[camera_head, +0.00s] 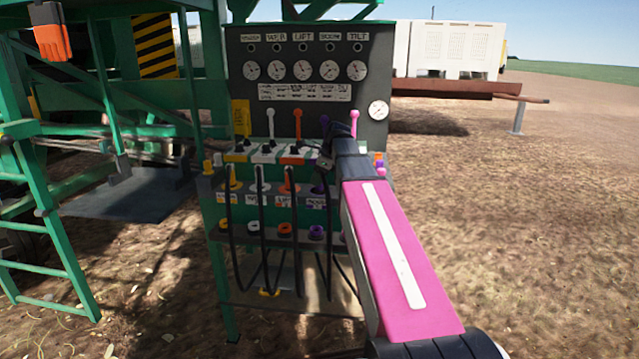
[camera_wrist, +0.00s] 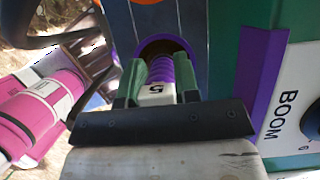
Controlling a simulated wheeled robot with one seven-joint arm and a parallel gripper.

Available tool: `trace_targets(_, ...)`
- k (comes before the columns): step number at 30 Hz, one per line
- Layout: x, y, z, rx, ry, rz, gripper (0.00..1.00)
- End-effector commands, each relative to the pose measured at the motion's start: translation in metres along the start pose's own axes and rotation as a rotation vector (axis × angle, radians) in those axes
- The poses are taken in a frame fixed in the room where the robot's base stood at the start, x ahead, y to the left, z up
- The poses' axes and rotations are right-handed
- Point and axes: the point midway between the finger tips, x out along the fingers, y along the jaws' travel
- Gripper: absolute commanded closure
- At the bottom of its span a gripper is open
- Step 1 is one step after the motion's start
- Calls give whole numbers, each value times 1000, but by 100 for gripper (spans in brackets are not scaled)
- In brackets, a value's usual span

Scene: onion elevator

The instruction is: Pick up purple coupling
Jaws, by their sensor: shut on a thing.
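The purple coupling (camera_wrist: 160,70), ribbed with a white band marked "5", sits between the two fingers of my gripper (camera_wrist: 159,84) in the wrist view. My gripper is shut on it. The coupling's far end meets a round purple-rimmed opening (camera_wrist: 181,44); I cannot tell whether it is seated in it. In the head view my gripper (camera_head: 326,158) is at the panel's right part, in front of the purple column. It hides most of the coupling there.
The panel (camera_head: 376,80) carries gauges and coloured levers. Yellow, white and orange couplings with black hoses (camera_head: 262,225) hang to the left. A lower shelf (camera_head: 262,239) holds coloured rings. A "BOOM" label (camera_wrist: 285,116) is close on the right in the wrist view. Open ground lies right.

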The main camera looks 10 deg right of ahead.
Motion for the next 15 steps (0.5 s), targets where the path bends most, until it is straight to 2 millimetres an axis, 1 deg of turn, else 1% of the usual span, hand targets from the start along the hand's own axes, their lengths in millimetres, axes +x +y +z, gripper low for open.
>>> trace_targets(8, -3, 0, 1, 0, -1, 0, 100)
trace_targets(11, -8, 0, 4, 0, -1, -1, 100)
trace_targets(15, -22, -1, 9, -1, -1, -2, 100)
